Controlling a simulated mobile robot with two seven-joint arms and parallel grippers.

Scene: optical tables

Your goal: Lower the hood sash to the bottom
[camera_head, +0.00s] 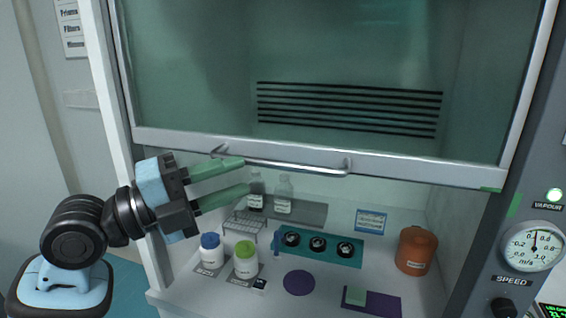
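The hood sash (410,170) is a glass pane in a pale frame. Its lower edge hangs partway up the opening, leaving a gap above the work surface. A metal bar handle (300,168) runs along the lower rail. My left gripper (245,175) is open, with two green fingers pointing right. The upper fingertip is near the left end of the handle and the lower one is below it. I cannot tell whether either finger touches the bar. My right gripper is not in view.
Inside the hood (330,290) stand a blue-capped bottle (211,252), a green-capped bottle (246,262), clear bottles (284,195), a teal rack (345,254) and an orange container (416,252). A purple disc (299,283) lies in front. A dial gauge (533,247) is on the right post.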

